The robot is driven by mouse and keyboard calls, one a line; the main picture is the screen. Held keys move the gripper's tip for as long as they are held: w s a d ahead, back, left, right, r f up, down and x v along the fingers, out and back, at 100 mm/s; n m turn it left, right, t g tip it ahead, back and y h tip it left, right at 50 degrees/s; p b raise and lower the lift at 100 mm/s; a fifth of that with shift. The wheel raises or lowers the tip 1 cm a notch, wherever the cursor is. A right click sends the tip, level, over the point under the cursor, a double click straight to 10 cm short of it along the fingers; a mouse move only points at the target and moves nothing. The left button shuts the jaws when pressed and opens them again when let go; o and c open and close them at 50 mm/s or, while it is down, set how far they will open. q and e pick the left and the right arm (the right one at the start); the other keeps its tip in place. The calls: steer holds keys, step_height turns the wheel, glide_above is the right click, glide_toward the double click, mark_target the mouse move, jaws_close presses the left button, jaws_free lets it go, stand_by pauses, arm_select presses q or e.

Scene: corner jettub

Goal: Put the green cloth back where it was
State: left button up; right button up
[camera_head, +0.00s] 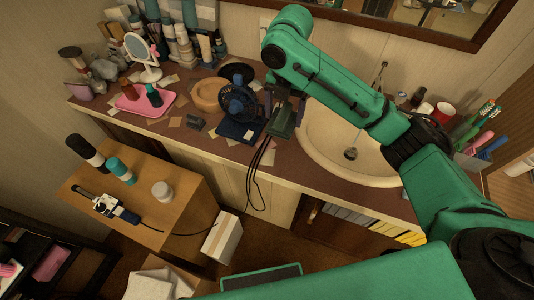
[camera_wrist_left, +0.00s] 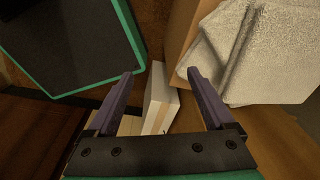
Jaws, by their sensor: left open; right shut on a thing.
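My right gripper (camera_head: 275,108) hangs over the counter, just right of the dark blue fan. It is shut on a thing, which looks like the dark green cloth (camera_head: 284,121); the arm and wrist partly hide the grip. The piece hangs at the counter's front part, left of the sink; I cannot tell if it touches the counter. My left gripper (camera_wrist_left: 164,82) shows in the left wrist view, open and empty, its two purple fingers apart over the floor near a white box (camera_wrist_left: 159,100).
The fan (camera_head: 238,103) stands close beside the right gripper, with dark cords hanging over the counter edge. The sink (camera_head: 325,135) lies right. A pink tray (camera_head: 145,105), mirror and bottles fill the left counter. A wooden cabinet (camera_head: 180,205) and white towels (camera_head: 150,285) stand below.

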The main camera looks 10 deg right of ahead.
glide_above(281, 159)
step_height(281, 159, down, 6)
step_height(281, 159, down, 11)
steer(key=shift+r+p, duration=0.1)
steer(key=shift+p, duration=0.55)
steer(key=shift+f, duration=0.35)
steer(key=o, duration=1.4)
arm_select(q)
steer(key=shift+s+d+r, duration=0.2)
steer(key=shift+d+r, duration=0.15)
steer(key=shift+r, duration=0.1)
arm_select(e)
steer(key=shift+r, duration=0.15)
arm_select(q)
steer(key=shift+f+b, duration=0.4)
steer(key=shift+b, duration=0.05)
arm_select(e)
step_height(281, 159, up, 12)
steer(key=shift+r, duration=0.1)
